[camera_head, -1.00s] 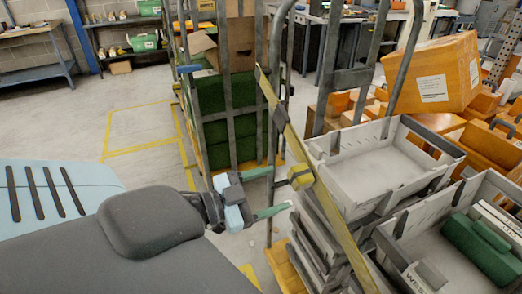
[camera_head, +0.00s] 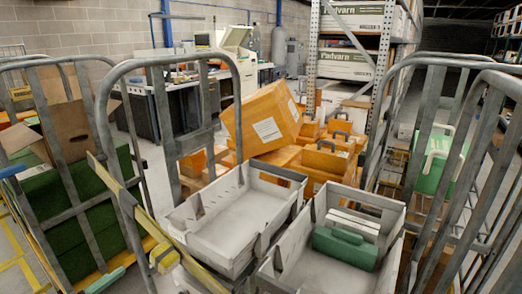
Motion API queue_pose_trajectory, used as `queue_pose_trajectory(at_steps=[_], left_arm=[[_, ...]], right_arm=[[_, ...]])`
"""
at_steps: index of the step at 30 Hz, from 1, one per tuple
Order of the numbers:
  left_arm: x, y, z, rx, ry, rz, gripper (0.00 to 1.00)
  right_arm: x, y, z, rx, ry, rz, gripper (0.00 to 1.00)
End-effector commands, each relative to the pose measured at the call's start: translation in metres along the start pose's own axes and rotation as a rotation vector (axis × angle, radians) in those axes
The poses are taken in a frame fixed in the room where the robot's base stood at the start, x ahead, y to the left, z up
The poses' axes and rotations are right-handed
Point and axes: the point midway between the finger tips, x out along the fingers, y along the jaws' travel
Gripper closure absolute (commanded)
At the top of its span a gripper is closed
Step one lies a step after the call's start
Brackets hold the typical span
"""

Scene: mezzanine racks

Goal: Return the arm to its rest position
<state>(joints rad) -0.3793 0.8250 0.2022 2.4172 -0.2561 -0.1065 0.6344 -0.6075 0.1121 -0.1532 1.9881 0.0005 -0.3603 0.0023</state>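No object shows at the visible fingertip. It appears in front of the left cage trolley (camera_head: 112,95). My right gripper is not in view.
Two grey trays stand in front, an empty one (camera_head: 240,205) and one (camera_head: 335,272) with a green case (camera_head: 345,247). Orange boxes (camera_head: 262,118) are piled behind. A right cage trolley (camera_head: 490,150) and rack (camera_head: 385,60) stand at right. Floor shows at lower left.

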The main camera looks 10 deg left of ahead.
Motion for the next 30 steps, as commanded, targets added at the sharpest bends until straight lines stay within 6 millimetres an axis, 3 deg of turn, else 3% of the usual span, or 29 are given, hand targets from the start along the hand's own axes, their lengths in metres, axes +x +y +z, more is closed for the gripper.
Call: queue_pose_trajectory(at_steps=[4,8,12,15,18,22,25,30], left_arm=[[-0.012,0.006,0.041,-0.058,-0.101,-0.057,0.33],[-0.038,0.035,0.107,-0.147,-0.274,-0.118,0.33],[-0.072,0.094,0.169,-0.251,-0.469,-0.139,0.33],[-0.095,0.145,0.199,-0.321,-0.591,-0.124,0.33],[-0.113,0.194,0.217,-0.383,-0.685,-0.096,0.33],[-0.128,0.241,0.226,-0.436,-0.762,-0.059,0.33],[-0.134,0.261,0.228,-0.458,-0.793,-0.039,0.33],[-0.136,0.269,0.229,-0.465,-0.805,-0.03,0.33]], right_arm=[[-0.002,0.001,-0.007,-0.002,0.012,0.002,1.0],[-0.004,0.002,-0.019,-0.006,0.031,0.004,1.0],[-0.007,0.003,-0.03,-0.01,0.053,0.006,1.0],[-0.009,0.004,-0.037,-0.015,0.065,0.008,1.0],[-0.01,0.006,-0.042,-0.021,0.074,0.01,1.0],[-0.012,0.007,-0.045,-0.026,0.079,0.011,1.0],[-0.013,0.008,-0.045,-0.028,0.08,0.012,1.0],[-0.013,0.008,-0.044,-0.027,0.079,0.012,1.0]])
